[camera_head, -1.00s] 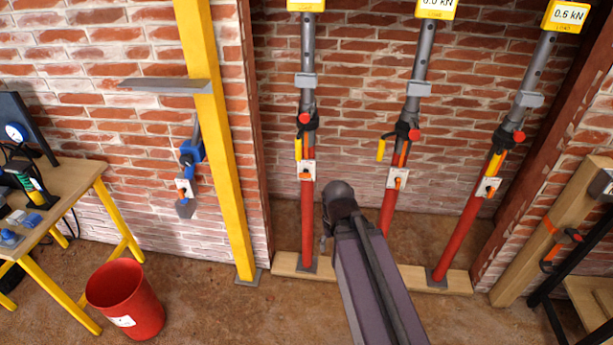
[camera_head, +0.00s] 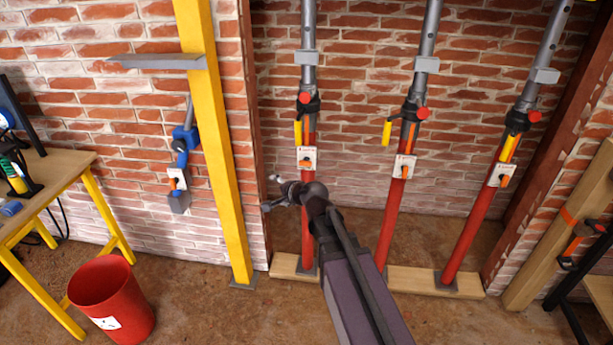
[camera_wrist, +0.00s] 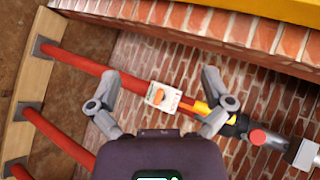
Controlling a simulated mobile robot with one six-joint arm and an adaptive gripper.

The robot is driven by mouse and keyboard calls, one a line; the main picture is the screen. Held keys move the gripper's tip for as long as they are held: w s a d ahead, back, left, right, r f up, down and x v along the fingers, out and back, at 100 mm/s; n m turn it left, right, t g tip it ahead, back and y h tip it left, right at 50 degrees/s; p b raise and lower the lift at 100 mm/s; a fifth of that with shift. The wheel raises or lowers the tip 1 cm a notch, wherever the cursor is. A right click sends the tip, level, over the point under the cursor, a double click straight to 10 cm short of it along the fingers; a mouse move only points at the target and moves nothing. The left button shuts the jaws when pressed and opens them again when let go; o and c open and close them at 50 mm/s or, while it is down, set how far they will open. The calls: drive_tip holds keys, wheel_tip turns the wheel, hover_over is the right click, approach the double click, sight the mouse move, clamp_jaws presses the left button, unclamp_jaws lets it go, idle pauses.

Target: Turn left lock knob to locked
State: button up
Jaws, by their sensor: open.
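The left lock knob (camera_head: 305,161) is an orange handle on a white plate, fixed to the leftmost red and grey prop (camera_head: 308,190). In the wrist view the orange knob (camera_wrist: 160,95) shows on its white plate, lying between and beyond my open fingers. My gripper (camera_head: 272,197) is open and empty, below and left of the plate in the head view. It also shows in the wrist view (camera_wrist: 160,92), with its two fingers apart and neither seen touching the plate. The knob's exact angle is too small to read surely.
Two more props with similar plates, a middle one (camera_head: 404,166) and a right one (camera_head: 502,174), stand to the right. A yellow post (camera_head: 220,150) with a grey shelf stands left. A red bin (camera_head: 112,300) and a wooden table (camera_head: 60,185) are further left.

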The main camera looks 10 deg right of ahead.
drive_tip(key=w+f+m+t+b, duration=0.1)
drive_tip(key=w+m+t+b, duration=0.35)
drive_tip(key=w+m, duration=0.2)
drive_tip(key=m+t+h+b, duration=0.2)
drive_tip(key=m+h+b, duration=0.95)
drive_tip(key=m, duration=1.05)
approach(305, 165)
drive_tip(key=v, duration=0.3)
drive_tip(key=shift+w+a+h, duration=0.15)
drive_tip(key=shift+h, duration=0.1)
drive_tip(key=shift+w, duration=0.15)
drive_tip(key=x, duration=1.3)
drive_tip(key=shift+w, duration=0.2)
drive_tip(key=c, duration=1)
